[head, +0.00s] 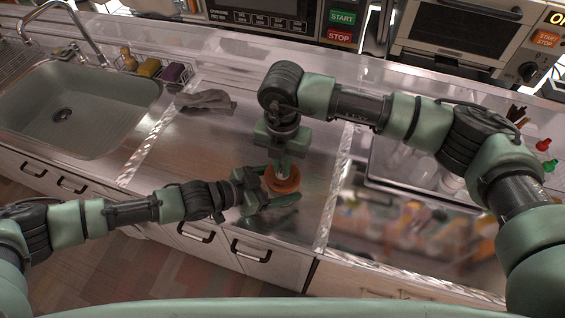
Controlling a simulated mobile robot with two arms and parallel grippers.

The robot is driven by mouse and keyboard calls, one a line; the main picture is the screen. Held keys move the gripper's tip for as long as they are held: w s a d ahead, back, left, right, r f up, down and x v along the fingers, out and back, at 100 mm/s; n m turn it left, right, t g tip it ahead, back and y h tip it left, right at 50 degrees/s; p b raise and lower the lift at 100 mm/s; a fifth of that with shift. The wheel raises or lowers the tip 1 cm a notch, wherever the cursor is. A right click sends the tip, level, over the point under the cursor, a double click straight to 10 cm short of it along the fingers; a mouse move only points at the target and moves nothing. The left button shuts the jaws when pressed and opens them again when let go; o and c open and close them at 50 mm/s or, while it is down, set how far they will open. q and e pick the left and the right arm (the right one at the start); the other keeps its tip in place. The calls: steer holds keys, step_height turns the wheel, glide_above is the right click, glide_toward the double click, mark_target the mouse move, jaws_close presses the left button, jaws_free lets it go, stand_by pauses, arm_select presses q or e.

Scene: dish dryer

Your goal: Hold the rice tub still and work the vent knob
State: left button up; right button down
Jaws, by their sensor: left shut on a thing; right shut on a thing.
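The rice tub (283,183) is a small round orange-brown tub on the metal counter, near its front edge. My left gripper (272,192) comes in from the left and is shut on the tub's sides, with a finger along its front. My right gripper (283,160) reaches down from above and is shut at the top of the tub, where the vent knob would be. The knob itself is hidden by the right gripper's fingers, so I cannot see its position.
A sink (75,105) with a faucet (58,22) is at the left. A grey cloth (205,100) lies on the counter behind the tub. A toaster oven (455,40) is at the back right. Bare counter lies left of the tub.

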steer(key=shift+w, duration=0.1)
steer(key=c, duration=1.5)
jaws_free()
steer(key=shift+r, duration=0.15)
step_height(320, 180, up, 12)
arm_select(q)
steer(key=o, duration=1.9)
steer(key=shift+a, duration=0.1)
